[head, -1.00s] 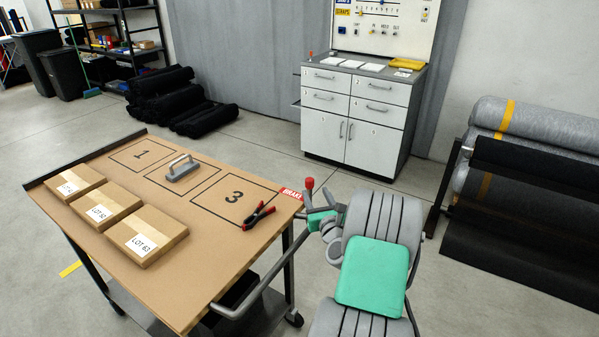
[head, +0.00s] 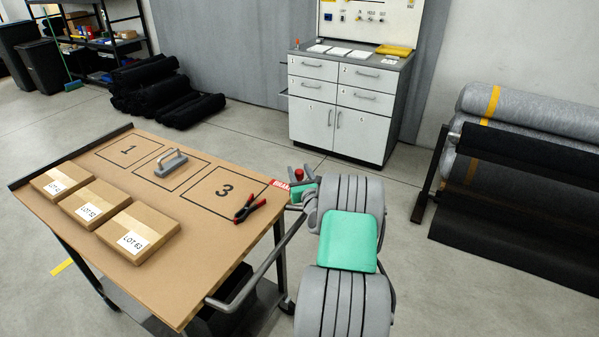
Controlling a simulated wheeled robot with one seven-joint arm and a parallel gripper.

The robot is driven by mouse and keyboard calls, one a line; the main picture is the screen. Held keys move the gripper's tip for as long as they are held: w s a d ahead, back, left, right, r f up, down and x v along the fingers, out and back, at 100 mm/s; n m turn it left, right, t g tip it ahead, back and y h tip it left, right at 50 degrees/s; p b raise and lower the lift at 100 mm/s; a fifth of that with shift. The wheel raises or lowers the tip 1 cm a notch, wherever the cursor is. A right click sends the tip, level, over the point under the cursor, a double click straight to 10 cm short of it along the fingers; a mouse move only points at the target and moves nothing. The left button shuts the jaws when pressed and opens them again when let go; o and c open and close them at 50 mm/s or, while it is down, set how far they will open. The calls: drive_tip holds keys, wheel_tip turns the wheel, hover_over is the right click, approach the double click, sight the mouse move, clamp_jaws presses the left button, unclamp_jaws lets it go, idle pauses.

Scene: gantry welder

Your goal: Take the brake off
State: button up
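The brake is a lever with a red knob (head: 299,174) at the right corner of the cart (head: 205,226), beside a red label reading BRAKE (head: 281,185). My arm, grey with green parts, reaches from the lower right to that corner. My gripper (head: 300,183) is at the knob, with grey parts close around it. The arm's wrist partly hides the fingers, so I cannot tell whether they are open or touching the lever. The lever's stem is hidden.
The cart carries cardboard boxes (head: 138,232), a grey handled block (head: 170,163) and a red-black clamp (head: 250,208). A cabinet (head: 345,105) stands behind and a roll rack (head: 520,170) at right. Floor between them is clear.

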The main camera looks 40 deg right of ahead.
clamp_jaws()
idle(1.1)
